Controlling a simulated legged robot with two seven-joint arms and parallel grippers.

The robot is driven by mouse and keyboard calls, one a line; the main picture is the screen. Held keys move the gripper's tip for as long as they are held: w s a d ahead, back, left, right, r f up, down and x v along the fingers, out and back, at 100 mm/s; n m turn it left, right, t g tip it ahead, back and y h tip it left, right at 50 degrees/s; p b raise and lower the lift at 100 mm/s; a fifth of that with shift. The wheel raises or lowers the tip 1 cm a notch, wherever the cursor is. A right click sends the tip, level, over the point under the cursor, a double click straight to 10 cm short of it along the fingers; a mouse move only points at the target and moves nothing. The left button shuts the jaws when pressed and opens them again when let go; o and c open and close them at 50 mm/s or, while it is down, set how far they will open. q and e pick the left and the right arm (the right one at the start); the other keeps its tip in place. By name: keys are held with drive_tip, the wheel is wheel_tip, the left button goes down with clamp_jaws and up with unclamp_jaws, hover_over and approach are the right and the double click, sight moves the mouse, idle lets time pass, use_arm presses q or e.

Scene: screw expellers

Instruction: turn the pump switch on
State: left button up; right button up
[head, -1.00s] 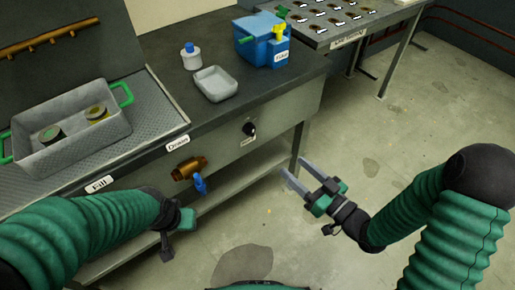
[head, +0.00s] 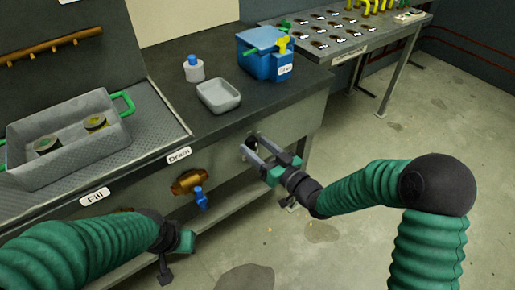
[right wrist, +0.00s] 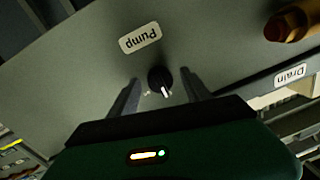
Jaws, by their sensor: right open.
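The pump switch is a round black knob (right wrist: 160,79) with a white mark, on the grey panel beside a label reading "Pump" (right wrist: 140,38). In the head view the knob (head: 251,142) is partly hidden by my right gripper. My right gripper (head: 256,146) is open, its fingers pointing at the panel. In the right wrist view the knob lies between the two fingertips (right wrist: 160,84), with a gap on each side. I cannot tell how deep the fingers reach around it. My left gripper (head: 180,243) hangs low in front of the bench; its fingers do not show clearly.
A brass drain valve with a blue handle (head: 201,198) sticks out left of the switch. On the bench are a grey basket (head: 112,133), a small grey tray (head: 219,107), a bottle (head: 194,72) and a blue box (head: 258,66). The floor at right is clear.

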drive_tip(key=shift+c, duration=0.3)
drive_tip(key=shift+d, duration=0.1)
clamp_jaws()
drive_tip(key=shift+f+m+t+p, duration=0.1)
drive_tip(key=shift+m+t+p, duration=0.3)
drive_tip(key=shift+m+p, duration=4.75)
drive_tip(key=shift+m+b, duration=0.9)
drive_tip(key=shift+m, duration=0.25)
